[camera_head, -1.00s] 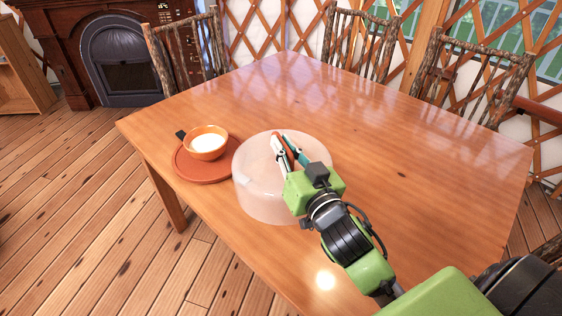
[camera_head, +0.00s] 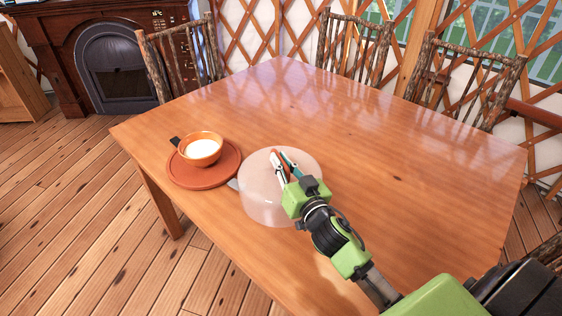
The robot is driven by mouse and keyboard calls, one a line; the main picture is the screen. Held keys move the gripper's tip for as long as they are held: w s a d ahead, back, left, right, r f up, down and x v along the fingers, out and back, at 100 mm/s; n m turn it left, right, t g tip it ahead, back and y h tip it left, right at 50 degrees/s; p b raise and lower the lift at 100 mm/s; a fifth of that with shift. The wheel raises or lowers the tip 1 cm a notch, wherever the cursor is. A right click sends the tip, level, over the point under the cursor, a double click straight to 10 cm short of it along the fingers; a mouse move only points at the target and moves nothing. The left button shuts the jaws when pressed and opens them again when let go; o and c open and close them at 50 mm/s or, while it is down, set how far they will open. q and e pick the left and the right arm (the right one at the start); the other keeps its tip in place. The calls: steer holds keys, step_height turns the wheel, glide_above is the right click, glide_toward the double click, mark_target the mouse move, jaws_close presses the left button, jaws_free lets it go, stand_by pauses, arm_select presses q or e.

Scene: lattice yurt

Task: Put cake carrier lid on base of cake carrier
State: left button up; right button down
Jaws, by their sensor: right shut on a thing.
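The cake carrier lid (camera_head: 262,203) is a translucent pinkish round cover, upright over the table near its front left edge. My right gripper (camera_head: 282,163) is shut on it at its top; the fingers hide the grip point. I cannot tell whether the lid's rim touches the table. A round terracotta-coloured plate (camera_head: 200,181), which looks like the cake carrier base, lies flat to the left of the lid. The lid is beside it, not over it. An orange bowl (camera_head: 201,150) with white contents stands on the plate. My left gripper is not in view.
A dark handle-like piece (camera_head: 175,141) shows behind the bowl. A pale flat piece (camera_head: 233,184) shows between plate and lid. The wooden table (camera_head: 380,150) is clear behind and to the right. Rustic chairs (camera_head: 353,50) stand along its far sides.

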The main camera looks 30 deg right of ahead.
steer(key=c, duration=2.4)
jaws_free()
steer(key=shift+f, duration=0.15)
steer(key=o, duration=0.3)
